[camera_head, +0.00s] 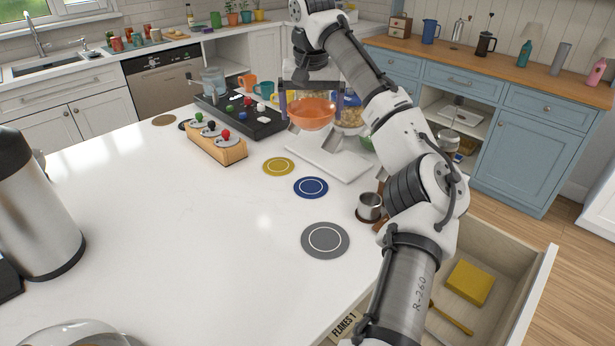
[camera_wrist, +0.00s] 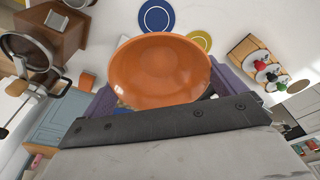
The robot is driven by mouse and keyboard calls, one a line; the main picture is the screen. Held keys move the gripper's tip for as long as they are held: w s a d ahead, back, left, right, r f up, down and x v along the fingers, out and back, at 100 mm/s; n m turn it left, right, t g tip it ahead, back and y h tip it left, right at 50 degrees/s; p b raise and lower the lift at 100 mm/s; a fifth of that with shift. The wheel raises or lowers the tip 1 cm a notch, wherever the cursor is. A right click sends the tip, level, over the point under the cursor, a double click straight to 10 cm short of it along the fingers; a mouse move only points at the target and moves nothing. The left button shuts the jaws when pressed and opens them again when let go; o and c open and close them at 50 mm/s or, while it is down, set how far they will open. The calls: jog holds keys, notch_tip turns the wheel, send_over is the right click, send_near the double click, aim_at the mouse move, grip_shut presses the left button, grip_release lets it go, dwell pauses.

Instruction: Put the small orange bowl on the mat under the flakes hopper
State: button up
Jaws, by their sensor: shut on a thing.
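The small orange bowl (camera_head: 311,115) is held upright above the far part of the white counter, and fills the middle of the wrist view (camera_wrist: 165,70). My gripper (camera_head: 311,103) is shut on it, with purple fingers on either side; the gripper also shows in the wrist view (camera_wrist: 163,98). Behind the bowl and my arm is a clear container with yellowish-brown contents (camera_head: 351,114), perhaps a hopper; it is partly hidden. A white board (camera_head: 330,158) lies below it. I cannot make out a mat under a flakes hopper.
Yellow (camera_head: 278,166), blue (camera_head: 311,187) and grey (camera_head: 325,240) round mats lie on the counter. A metal cup (camera_head: 370,205) stands near its right edge. A wooden block with coloured knobs (camera_head: 217,150) and a black tray (camera_head: 240,120) are left of the bowl.

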notch_tip(320, 180, down, 17)
jog(key=shift+f+p, duration=0.2)
jog(key=shift+p, duration=0.35)
jog(key=o, duration=0.7)
jog(key=shift+r, duration=0.1)
jog(key=r, duration=0.4)
jog(key=s+r, duration=0.1)
jog(key=r, duration=0.2)
jog(key=s+r, duration=0.1)
jog(key=r, duration=0.3)
jog(key=shift+r+b, duration=0.35)
jog(key=shift+b, duration=0.05)
jog(key=shift+w, duration=0.1)
